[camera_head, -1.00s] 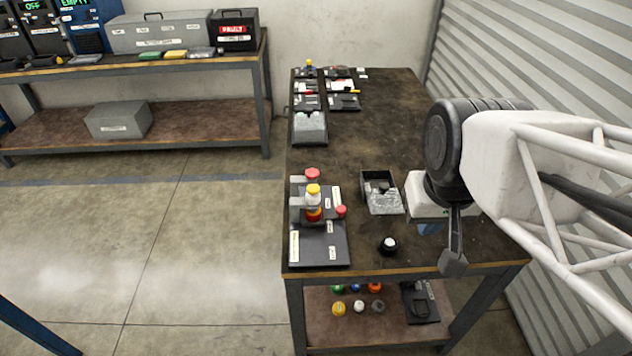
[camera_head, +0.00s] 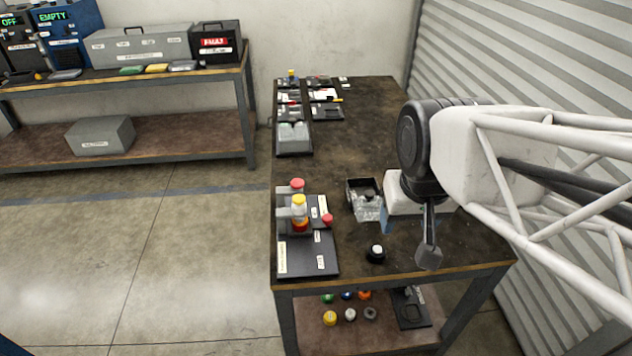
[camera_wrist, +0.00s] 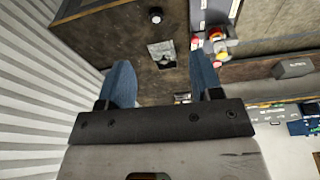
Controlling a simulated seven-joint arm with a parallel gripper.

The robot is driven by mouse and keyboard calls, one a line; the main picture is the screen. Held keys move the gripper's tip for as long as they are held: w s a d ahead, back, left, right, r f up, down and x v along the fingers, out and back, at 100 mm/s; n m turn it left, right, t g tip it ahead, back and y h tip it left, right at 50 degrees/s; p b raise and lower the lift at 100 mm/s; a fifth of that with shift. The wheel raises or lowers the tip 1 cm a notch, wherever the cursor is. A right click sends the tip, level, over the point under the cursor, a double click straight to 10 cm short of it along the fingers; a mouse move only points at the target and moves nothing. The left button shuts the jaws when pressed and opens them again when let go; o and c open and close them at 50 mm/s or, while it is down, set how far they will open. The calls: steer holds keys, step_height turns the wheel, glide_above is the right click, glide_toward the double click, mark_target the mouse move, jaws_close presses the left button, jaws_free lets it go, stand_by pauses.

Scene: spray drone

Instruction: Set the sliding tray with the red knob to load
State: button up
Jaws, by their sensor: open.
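The sliding tray's station (camera_head: 318,266) is a dark plate with white labels at the near left of the table. The red knob (camera_head: 328,220) sticks up at its right side, beside a grey holder with a yellow-capped bottle (camera_head: 300,212) and a red-capped one (camera_head: 297,185). The labels are too small to read. In the wrist view the station shows upside down at the top (camera_wrist: 212,12), with the red knob (camera_wrist: 194,43) below it. My gripper (camera_wrist: 163,82) is open and empty, its blue fingers wide apart. It hangs above the table, right of the station and apart from the knob.
A dark open box (camera_head: 365,203) with grey contents stands between the station and my gripper. A black knob with a white top (camera_head: 376,253) is near the front edge. A grey container (camera_head: 293,138) and several small items are farther back. The table's back right is bare.

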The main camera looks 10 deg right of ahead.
steer(key=w+a+f+m+g, duration=0.15)
steer(key=w+f, duration=0.25)
steer(key=w, duration=0.4)
steer(key=w+a+f+m, duration=0.1)
steer(key=w+a+f, duration=0.15)
steer(key=w, duration=0.55)
steer(key=m+g, duration=0.1)
steer(key=m, duration=0.1)
glide_above(327, 217)
step_height(327, 217, down, 14)
steer(key=shift+s+d+f, duration=0.1)
steer(key=shift+w+f, duration=0.2)
steer(key=shift+f, duration=0.2)
steer(key=shift+f, duration=3.7)
steer(key=shift+c, duration=0.4)
jaws_close()
